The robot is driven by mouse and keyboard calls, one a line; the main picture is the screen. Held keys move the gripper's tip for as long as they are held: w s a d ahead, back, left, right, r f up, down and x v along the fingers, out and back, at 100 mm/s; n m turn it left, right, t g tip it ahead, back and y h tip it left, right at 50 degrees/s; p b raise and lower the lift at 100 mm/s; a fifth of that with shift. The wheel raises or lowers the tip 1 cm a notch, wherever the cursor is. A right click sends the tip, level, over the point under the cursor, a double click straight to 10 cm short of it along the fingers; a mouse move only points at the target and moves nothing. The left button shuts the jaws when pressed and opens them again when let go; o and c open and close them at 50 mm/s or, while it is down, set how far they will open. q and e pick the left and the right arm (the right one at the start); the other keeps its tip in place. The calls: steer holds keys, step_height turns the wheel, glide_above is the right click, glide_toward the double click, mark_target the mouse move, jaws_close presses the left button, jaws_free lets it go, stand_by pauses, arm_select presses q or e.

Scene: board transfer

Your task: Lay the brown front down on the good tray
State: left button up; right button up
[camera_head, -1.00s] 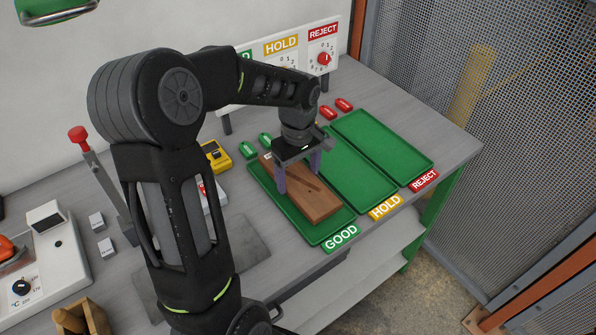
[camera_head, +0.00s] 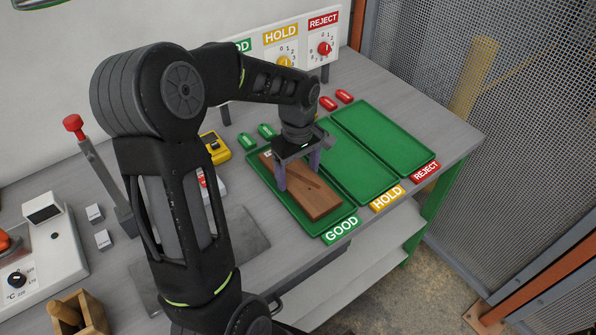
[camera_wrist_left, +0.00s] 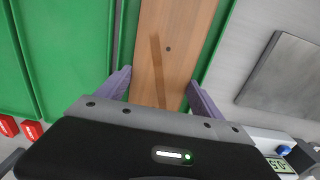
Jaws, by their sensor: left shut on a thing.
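The brown front (camera_head: 316,194) is a flat wooden board with a small dark hole. It lies over the green good tray (camera_head: 333,234), lengthwise along it, in the head view. My left gripper (camera_head: 299,176) is shut across the width of the board, one purple finger on each side. The wrist view shows the board (camera_wrist_left: 170,50) between the two fingers (camera_wrist_left: 160,92), with green tray on both sides. I cannot tell whether the board's underside touches the tray floor. My right gripper is not in view.
The empty hold tray (camera_head: 372,185) and empty reject tray (camera_head: 393,145) lie to the right. Green and red tags (camera_head: 327,103) lie behind the trays. A yellow device (camera_head: 217,147) stands left of the good tray. The table ends at the front.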

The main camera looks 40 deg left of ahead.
arm_select(q)
steer(key=shift+f, duration=0.25)
steer(key=o, duration=1.7)
step_height(320, 180, up, 7)
steer(key=shift+r+b, duration=0.2)
steer(key=shift+b, duration=0.5)
steer(key=shift+r, duration=0.3)
steer(key=shift+f, duration=0.1)
